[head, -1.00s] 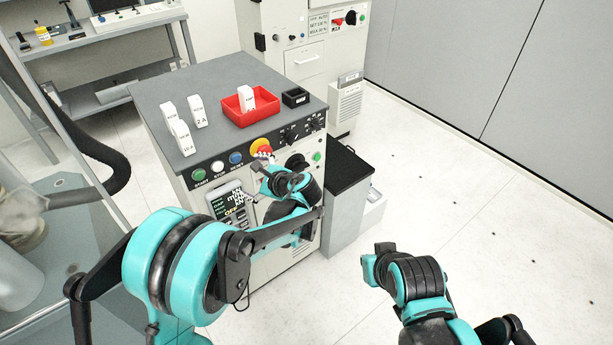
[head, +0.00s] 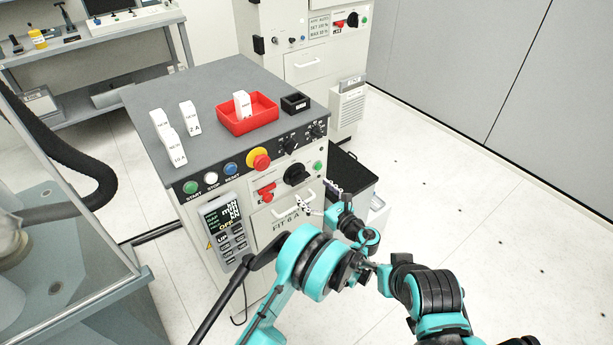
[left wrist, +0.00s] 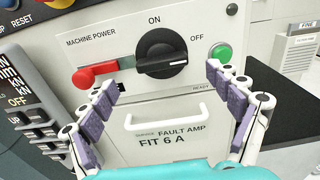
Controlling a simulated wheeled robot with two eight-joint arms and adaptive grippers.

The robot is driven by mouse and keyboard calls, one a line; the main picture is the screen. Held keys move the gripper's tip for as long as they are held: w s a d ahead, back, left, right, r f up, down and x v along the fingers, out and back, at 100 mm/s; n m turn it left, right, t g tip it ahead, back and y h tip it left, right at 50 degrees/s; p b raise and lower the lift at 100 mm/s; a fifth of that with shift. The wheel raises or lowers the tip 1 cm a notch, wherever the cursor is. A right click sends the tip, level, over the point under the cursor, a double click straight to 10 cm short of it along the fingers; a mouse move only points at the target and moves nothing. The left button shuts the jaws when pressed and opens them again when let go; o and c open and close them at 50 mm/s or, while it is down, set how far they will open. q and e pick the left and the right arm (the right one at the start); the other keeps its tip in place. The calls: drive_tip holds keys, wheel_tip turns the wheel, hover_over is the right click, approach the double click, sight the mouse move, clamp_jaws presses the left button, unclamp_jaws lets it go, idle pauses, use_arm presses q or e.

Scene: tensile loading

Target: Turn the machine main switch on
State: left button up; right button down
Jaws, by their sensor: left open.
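The machine main switch (head: 297,174) is a black rotary knob on the cabinet front. In the left wrist view the knob (left wrist: 162,58) sits under "MACHINE POWER", with "ON" above it and "OFF" at its right. Its grip bar lies roughly level, with a pale mark at the right end. A red lever-like piece (left wrist: 95,75) lies just left of it. My left gripper (head: 317,194) is open and empty in front of the panel, just below the knob. In the left wrist view its fingers (left wrist: 160,80) spread to either side below the knob, apart from it. My right gripper is not visible.
A white drawer handle (left wrist: 168,118) marked "FIT 6 A" is below the knob. A green button (left wrist: 221,53) is at its right. The yellow-and-red emergency stop (head: 259,159) is up left. The display (head: 221,225) reads "OFF". A red tray (head: 247,114) stands on top.

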sight(302, 180)
use_arm(q)
drive_tip(key=shift+w+a+f, duration=0.1)
drive_tip(key=shift+w+a, duration=0.1)
drive_tip(key=shift+w, duration=0.15)
drive_tip(key=b+x, duration=0.2)
drive_tip(key=x, duration=0.3)
drive_tip(key=shift+w+a, duration=0.45)
drive_tip(key=shift+w, duration=0.2)
drive_tip(key=c, duration=1.2)
